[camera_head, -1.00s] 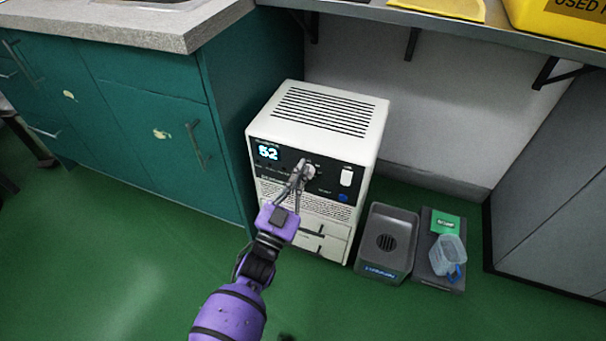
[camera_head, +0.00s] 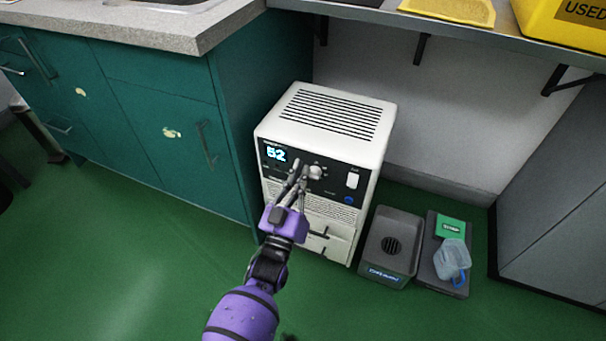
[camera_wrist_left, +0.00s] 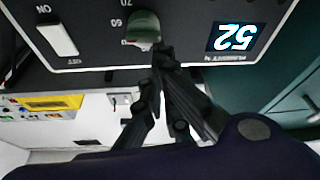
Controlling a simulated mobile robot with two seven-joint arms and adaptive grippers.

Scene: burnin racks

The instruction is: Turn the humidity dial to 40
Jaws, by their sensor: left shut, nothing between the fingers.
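The white dehumidifier (camera_head: 335,145) stands on the floor beside the green cabinet, its black panel showing a lit display (camera_head: 275,153) that reads 52. The round grey humidity dial (camera_head: 316,172) sits right of the display; in the upside-down wrist view the dial (camera_wrist_left: 143,28) shows near the marks 60 and 70. My left gripper (camera_head: 300,167) is shut and empty, its fingertips just left of the dial in the head view. In the wrist view the fingertips (camera_wrist_left: 162,55) are close beside the dial; I cannot tell if they touch it.
A white switch (camera_head: 352,181) and a blue button (camera_head: 349,200) are right of the dial. A grey tray (camera_head: 376,262) and a dark mat with a clear jug (camera_head: 452,259) are on the floor at right. The counter (camera_head: 190,35) overhangs at upper left.

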